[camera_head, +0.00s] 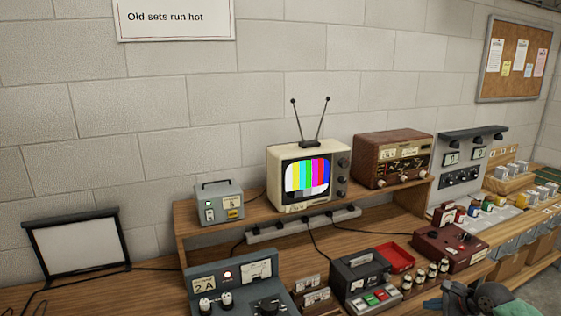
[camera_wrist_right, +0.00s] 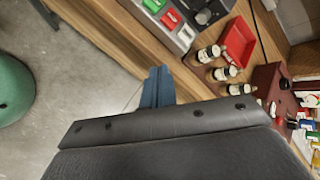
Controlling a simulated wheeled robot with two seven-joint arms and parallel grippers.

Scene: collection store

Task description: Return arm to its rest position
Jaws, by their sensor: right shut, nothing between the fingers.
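My right gripper (camera_head: 436,304) shows at the bottom right of the head view, low in front of the bench, with its arm partly cut off by the frame edge. In the right wrist view its blue fingers (camera_wrist_right: 158,87) are shut together with nothing between them. They appear over the bench's front edge and the grey floor, apart from the things on the bench. My left gripper is in neither view.
The wooden bench (camera_head: 150,290) carries a television (camera_head: 307,178), a radio (camera_head: 393,160), a grey button box (camera_head: 365,277), small bottles, a red tray (camera_head: 396,257) and a dark red box (camera_head: 450,248). A green rounded object (camera_wrist_right: 14,90) stands on the floor.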

